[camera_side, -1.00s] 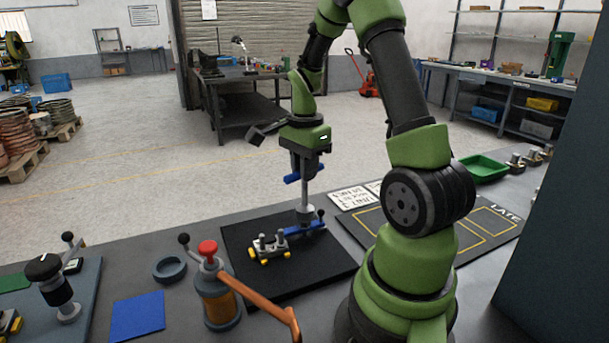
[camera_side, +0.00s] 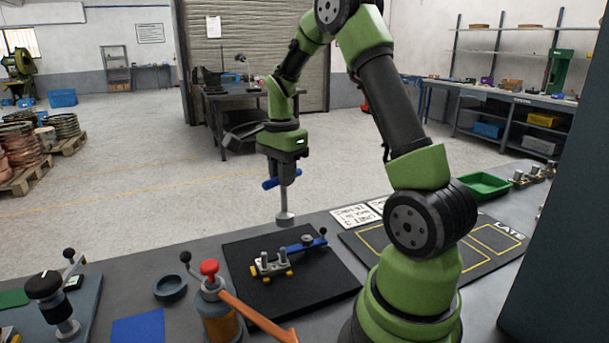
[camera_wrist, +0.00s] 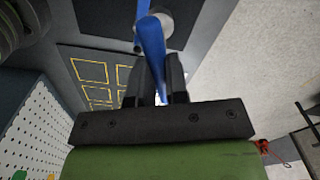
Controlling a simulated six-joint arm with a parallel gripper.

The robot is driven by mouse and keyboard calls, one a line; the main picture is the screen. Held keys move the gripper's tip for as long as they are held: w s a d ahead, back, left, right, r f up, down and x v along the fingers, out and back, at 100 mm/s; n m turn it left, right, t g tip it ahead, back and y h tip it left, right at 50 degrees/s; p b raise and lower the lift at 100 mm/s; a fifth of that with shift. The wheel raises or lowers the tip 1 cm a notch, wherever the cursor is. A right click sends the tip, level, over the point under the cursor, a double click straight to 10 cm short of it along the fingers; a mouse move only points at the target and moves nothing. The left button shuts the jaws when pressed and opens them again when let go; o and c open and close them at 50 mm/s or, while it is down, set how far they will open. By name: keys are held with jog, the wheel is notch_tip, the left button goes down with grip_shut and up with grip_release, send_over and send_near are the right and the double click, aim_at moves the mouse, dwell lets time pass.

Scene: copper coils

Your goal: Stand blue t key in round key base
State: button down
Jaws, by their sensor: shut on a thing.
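My gripper (camera_side: 282,172) is shut on the blue T key. The blue crossbar (camera_side: 270,184) is at the fingers, and the grey shaft hangs nearly upright with its wide round foot (camera_side: 285,219) lowest. The foot appears in the air near the back edge of the black mat, apart from the clamp fixture. In the wrist view the blue bar (camera_wrist: 152,45) runs up from between the fingers, with the grey foot partly behind it. The round key base (camera_side: 171,287), a dark shallow ring, lies empty on the bench to the left of the mat.
A clamp fixture (camera_side: 272,266) with a blue arm (camera_side: 302,246) sits on the black mat (camera_side: 325,284). A red-topped press with a copper lever (camera_side: 216,300) stands right of the ring. A black-knobbed device (camera_side: 53,300) stands to its left, and a blue pad (camera_side: 138,328) lies in front.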

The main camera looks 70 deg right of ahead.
jog(key=w+a+f+n, duration=0.2)
jog(key=w+a, duration=0.6)
jog(key=a, duration=0.1)
jog(key=w+a+f+n, duration=0.3)
jog(key=w+a, duration=0.6)
jog(key=shift+w+f, duration=0.2)
jog(key=shift+f, duration=0.1)
jog(key=shift+f, duration=1.55)
dwell(0.9)
jog(key=c, duration=0.6)
grip_release()
jog(key=shift+o, duration=0.2)
notch_tip(320, 180, up, 7)
dwell(0.8)
